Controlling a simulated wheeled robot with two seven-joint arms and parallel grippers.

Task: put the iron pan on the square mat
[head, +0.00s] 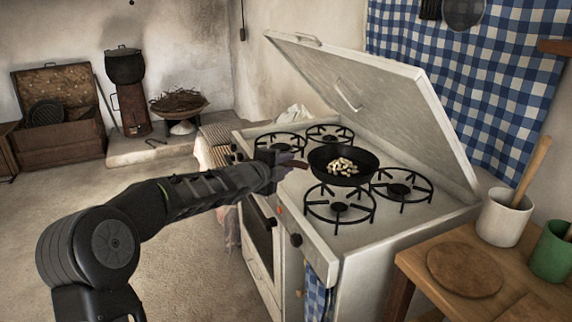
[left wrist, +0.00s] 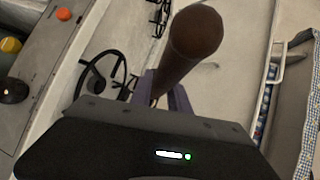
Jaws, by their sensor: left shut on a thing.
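The iron pan (head: 371,163) is black and round, with several pale chunks of food in it. It is level over the middle of the white stove, among the burners; I cannot tell whether it rests there or hangs just above. My left gripper (head: 284,164) is shut on its brown handle, on the pan's left side. In the left wrist view the handle (left wrist: 195,35) stands up large between the purple fingers (left wrist: 166,96), and the pan's bowl is hidden. I cannot make out a square mat. My right gripper is out of view.
The stove (head: 402,230) has black burner grates and a raised lid (head: 385,95) behind the pan. At right a wooden table (head: 420,262) holds a round wooden board (head: 465,269), a white crock (head: 503,217) with a spoon, and a green mug (head: 552,251).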

